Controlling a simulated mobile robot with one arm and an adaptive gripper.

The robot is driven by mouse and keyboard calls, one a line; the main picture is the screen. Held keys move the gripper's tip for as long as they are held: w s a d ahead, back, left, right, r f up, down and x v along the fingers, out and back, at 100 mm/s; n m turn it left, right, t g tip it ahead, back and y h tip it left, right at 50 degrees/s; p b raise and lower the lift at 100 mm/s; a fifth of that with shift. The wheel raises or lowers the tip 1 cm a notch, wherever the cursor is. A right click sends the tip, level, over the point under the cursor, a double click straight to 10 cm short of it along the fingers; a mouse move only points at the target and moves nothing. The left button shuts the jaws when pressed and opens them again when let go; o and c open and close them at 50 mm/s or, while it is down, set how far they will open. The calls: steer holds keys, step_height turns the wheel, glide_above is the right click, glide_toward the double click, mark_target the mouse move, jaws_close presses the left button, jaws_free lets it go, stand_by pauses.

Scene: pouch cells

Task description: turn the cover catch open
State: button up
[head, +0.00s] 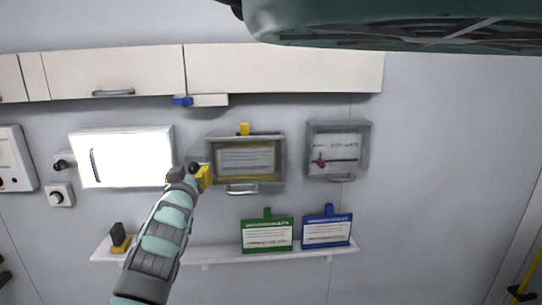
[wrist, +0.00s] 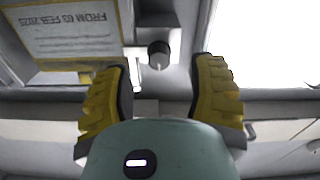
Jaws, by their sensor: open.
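A dark round knob (head: 194,167) on a pale mount, which looks like the cover catch, sits between the bright white panel and the left side of the grey-framed box (head: 281,160) with a yellow-edged card inside. In the wrist view the knob (wrist: 159,52) points toward the camera, just beyond and between my fingertips. My gripper (head: 193,178) is open, its two yellow-padded fingers (wrist: 165,85) apart with nothing between them. In the head view the fingers partly cover the knob's mount. The box's cover looks closed; which way the catch is turned is hard to tell.
The bright white panel (head: 125,155) is left of my gripper, with another dark knob (head: 61,165) beside it. A second grey box (head: 367,150) with a red part is right. Below, a shelf (head: 205,254) holds a green sign (head: 267,234) and a blue sign (head: 327,230). Cabinets (head: 280,68) hang above.

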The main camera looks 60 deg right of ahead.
mark_target(192, 170)
steer(key=shift+p+x, duration=1.15)
steer(key=shift+x, duration=0.7)
steer(key=shift+s+d, duration=0.1)
steer(key=shift+c, duration=0.3)
jaws_close()
